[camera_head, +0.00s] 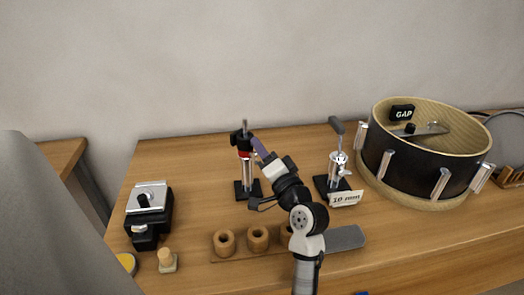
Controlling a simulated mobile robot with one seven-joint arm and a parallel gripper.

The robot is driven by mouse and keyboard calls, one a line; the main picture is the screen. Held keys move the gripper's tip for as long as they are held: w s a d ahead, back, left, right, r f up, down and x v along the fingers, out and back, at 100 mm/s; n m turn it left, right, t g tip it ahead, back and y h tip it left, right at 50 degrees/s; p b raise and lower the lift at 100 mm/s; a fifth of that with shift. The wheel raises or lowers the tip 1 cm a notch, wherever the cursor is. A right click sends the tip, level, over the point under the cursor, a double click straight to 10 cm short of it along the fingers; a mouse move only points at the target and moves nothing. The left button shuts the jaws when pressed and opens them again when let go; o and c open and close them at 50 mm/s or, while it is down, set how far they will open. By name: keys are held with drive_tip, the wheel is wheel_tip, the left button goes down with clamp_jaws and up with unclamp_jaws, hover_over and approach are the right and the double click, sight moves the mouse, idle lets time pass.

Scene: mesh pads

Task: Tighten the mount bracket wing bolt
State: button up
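My gripper (257,147) is at the end of my arm, close to the right side of a chrome post with a black bracket-like head (238,141) and a red band. The post stands upright on a black square base (247,191). In this view the fingertips overlap or touch the head's right edge; I cannot tell which. The fingers are too small and edge-on to show whether they are open or shut. A separate wing bolt cannot be made out; it may be hidden by the head or my gripper.
A second chrome post with a grey handle (337,126) stands right, beside a "10 mm" card (346,198). A black-shelled drum (403,168) stands far right. A black-and-silver device (150,208) is left. Wooden rings (224,242) line the front. The bench's left rear (190,160) is clear.

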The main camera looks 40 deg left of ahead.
drive_tip(key=shift+c, duration=1.4)
drive_tip(key=m+p, duration=0.1)
drive_tip(key=p, duration=0.2)
drive_tip(key=shift+m+h, duration=0.3)
drive_tip(key=shift+m, duration=0.1)
drive_tip(key=o, duration=1)
drive_tip(key=shift+d, duration=0.1)
